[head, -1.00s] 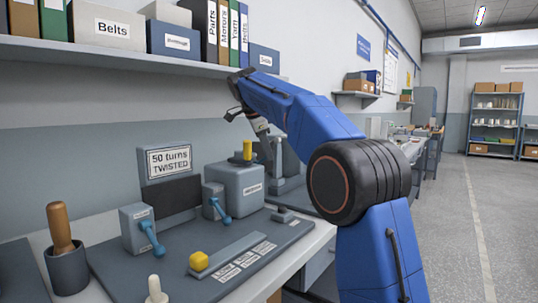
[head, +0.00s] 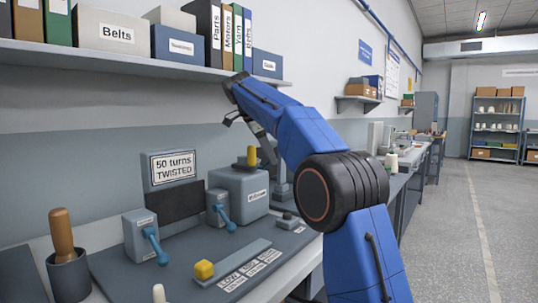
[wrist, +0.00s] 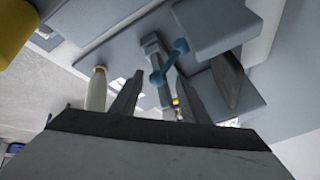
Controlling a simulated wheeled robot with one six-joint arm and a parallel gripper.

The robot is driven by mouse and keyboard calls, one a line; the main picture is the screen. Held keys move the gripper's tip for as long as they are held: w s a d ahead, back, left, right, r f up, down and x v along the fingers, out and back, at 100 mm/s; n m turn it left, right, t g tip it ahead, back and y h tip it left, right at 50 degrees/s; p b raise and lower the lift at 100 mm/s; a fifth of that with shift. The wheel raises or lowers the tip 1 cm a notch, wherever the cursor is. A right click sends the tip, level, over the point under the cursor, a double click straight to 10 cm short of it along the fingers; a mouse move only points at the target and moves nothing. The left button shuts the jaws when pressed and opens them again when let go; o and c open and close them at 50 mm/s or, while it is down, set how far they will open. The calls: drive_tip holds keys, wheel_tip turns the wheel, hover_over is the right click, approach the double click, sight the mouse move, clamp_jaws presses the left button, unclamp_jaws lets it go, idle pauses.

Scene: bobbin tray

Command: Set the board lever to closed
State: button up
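A dark grey board (head: 180,270) on the bench carries two blue levers on grey boxes. The left lever (head: 155,245) and the right lever (head: 226,217) both slant down toward the front right. Their labels are too small to read, and I cannot tell which is the board lever. My gripper (head: 232,118) is raised above the back of the board, partly hidden by my arm, and touches no lever. In the wrist view its two fingers (wrist: 160,78) are apart with nothing gripped.
A sign (head: 174,167) reads "50 turns TWISTED". A yellow knob (head: 204,269) sits on a bar at the board's front. A grey box (head: 238,192) with a yellow peg (head: 251,156) stands behind. A wooden-handled tool (head: 62,235) stands at left. A shelf (head: 130,57) runs above.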

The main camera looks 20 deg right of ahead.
drive_tip(key=shift+a+r, duration=0.1)
drive_tip(key=shift+r, duration=0.05)
drive_tip(key=v, duration=0.7)
idle(0.3)
drive_tip(key=shift+s+r, duration=0.1)
